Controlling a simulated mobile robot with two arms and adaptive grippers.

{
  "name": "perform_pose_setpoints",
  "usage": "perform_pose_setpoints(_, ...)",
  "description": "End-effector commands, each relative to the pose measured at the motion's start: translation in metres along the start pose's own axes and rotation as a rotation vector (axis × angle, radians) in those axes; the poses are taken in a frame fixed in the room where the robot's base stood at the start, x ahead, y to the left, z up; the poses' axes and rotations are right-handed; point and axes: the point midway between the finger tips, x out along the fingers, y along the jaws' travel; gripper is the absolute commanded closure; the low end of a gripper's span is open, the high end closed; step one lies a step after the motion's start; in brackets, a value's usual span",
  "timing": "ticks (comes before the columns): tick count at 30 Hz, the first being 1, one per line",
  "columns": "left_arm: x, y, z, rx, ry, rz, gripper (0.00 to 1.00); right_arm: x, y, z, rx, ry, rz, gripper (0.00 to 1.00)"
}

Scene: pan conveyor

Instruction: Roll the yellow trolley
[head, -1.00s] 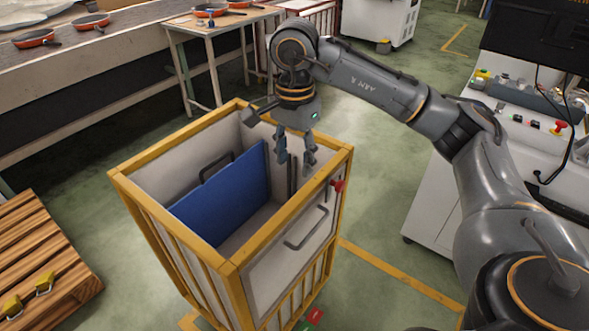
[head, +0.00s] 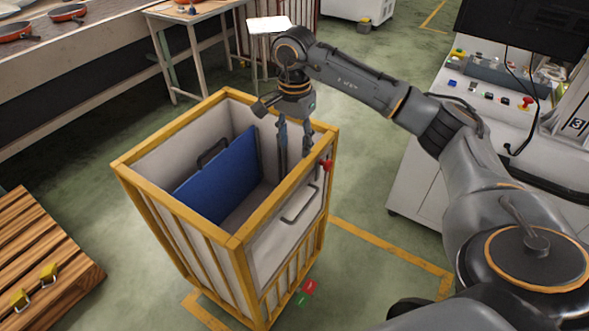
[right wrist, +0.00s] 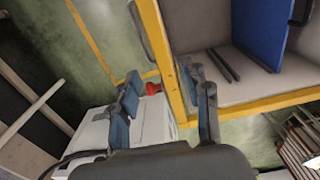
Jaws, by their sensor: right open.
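The yellow trolley (head: 239,242) is an upright cart with a yellow frame, pale panels and an open top, standing on the green floor. A blue panel (head: 220,178) with a dark handle leans inside it. A grey handle (head: 300,205) and a red knob (head: 327,165) are on its right side. My right gripper (head: 295,152) is open and points down at the trolley's right rim. In the right wrist view the yellow rim (right wrist: 168,62) runs between the two spread fingers (right wrist: 165,88); I cannot tell whether they touch it. My left gripper is not in view.
A wooden pallet (head: 40,262) with yellow clasps lies left of the trolley. A conveyor (head: 100,60) with orange pans is behind left, with a small table (head: 185,12) beside it. A white control console (head: 425,165) stands on the right. Yellow lines mark the floor.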

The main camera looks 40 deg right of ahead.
Motion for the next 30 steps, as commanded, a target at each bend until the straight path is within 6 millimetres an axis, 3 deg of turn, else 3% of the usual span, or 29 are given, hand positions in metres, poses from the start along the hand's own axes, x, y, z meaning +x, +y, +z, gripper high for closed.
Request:
perform_pose_setpoints(7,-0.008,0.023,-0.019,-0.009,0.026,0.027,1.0,0.054,0.001,0.001,-0.001,-0.002,0.003,0.53)
perform_pose_setpoints(15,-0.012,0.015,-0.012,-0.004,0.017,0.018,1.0,0.092,0.0,0.001,0.0,-0.002,0.001,0.53)
perform_pose_setpoints(27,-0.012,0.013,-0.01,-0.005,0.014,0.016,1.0,0.101,0.0,0.001,-0.001,0.0,-0.001,0.53)
perform_pose_setpoints(30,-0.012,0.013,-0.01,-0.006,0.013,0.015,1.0,0.1,0.0,0.001,-0.001,0.0,-0.001,0.71)
